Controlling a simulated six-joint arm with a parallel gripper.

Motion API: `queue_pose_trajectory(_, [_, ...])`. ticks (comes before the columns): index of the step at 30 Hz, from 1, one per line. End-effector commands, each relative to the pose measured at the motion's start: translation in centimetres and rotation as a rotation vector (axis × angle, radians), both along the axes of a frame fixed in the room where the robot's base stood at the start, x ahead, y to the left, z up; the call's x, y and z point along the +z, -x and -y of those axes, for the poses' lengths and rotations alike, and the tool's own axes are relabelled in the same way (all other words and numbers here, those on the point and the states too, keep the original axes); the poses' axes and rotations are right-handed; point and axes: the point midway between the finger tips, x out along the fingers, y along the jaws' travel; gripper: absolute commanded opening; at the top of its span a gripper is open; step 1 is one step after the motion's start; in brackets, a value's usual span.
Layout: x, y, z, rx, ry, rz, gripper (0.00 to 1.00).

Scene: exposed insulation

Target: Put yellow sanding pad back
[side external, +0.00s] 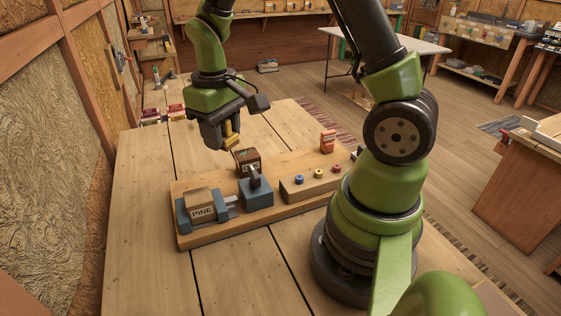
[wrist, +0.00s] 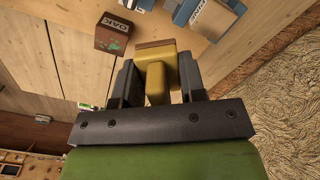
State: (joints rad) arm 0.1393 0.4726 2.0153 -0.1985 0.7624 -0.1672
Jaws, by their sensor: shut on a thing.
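My gripper (side external: 229,140) is shut on the yellow sanding pad (side external: 230,128) and holds it in the air, above the far edge of the wooden board (side external: 200,238). In the wrist view the yellow pad (wrist: 156,68) sits between the two dark fingers of my gripper (wrist: 156,85), with a brown strip along its outer end. The row block (side external: 310,183) on the board bears blue, yellow and red round pieces. An orange-red block (side external: 327,141) stands at the board's far right. I cannot tell which spot belongs to the pad.
A block marked PINE (side external: 203,205) sits in a blue-grey vise (side external: 183,221). A blue-grey holder (side external: 256,194) stands mid-board. Red boxes (side external: 176,111) lie at the table's back left. The front-left tabletop (side external: 140,250) is clear.

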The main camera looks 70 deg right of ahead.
Motion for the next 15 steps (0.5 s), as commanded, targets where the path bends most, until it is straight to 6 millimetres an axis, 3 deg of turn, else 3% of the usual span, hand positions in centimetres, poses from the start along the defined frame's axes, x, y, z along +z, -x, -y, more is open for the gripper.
queue_pose_trajectory(1, [-0.3,0.4,2.2,-0.074,0.000,-0.003,0.12])
queue_pose_trajectory(6, [-1.3,2.5,8.8,-0.309,0.000,-0.005,0.12])
queue_pose_trajectory(10, [-1.9,4.7,12.6,-0.460,-0.002,-0.007,0.12])
queue_pose_trajectory(15, [-2.4,7.0,15.5,-0.582,-0.003,-0.006,0.12])
